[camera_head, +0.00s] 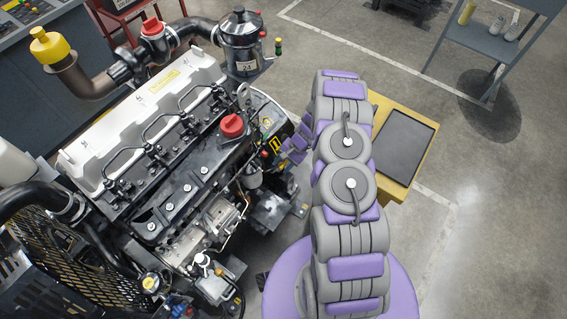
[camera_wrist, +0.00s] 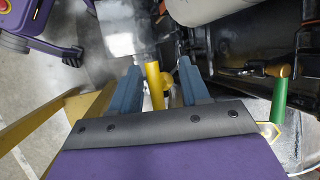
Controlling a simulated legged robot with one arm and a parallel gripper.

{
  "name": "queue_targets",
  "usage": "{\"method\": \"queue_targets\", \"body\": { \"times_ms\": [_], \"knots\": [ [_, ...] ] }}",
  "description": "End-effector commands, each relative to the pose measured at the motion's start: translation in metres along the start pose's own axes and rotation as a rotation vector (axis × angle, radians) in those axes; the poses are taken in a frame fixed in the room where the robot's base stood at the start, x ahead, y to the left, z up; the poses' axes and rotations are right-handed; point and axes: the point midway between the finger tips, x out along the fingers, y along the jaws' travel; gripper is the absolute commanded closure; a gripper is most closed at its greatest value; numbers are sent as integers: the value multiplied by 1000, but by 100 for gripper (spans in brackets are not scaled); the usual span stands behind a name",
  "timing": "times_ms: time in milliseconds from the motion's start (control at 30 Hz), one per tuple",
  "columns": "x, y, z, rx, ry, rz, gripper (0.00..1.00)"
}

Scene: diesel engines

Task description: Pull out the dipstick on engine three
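The engine (camera_head: 170,150) fills the left of the head view, with a pale ribbed cover and a red cap (camera_head: 232,126). My gripper (camera_wrist: 160,85) shows in the wrist view with its two blue-grey fingers apart. A yellow handle (camera_wrist: 154,80), which looks like the dipstick's, stands between the fingers, nearer the left one. A gap shows on its right; whether it touches the left finger I cannot tell. In the head view my arm's end (camera_head: 293,149) is at the engine's right side, and the handle is hidden there. No engine number is readable.
A green handle (camera_wrist: 279,101) is to the right in the wrist view. A yellow stand with a dark tray (camera_head: 404,142) is beyond my arm. A canister marked 24 (camera_head: 240,45) rises behind the engine.

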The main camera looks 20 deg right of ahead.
Motion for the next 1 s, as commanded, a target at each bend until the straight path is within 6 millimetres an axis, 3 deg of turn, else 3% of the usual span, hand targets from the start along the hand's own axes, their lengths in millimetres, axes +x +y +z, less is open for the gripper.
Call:
{"method": "queue_targets", "body": {
  "times_ms": [367,1000],
  "knots": [
    [-16,1,-6,1,7,-7,55],
    [-147,-2,-1,2,7,-1,55]
  ]
}}
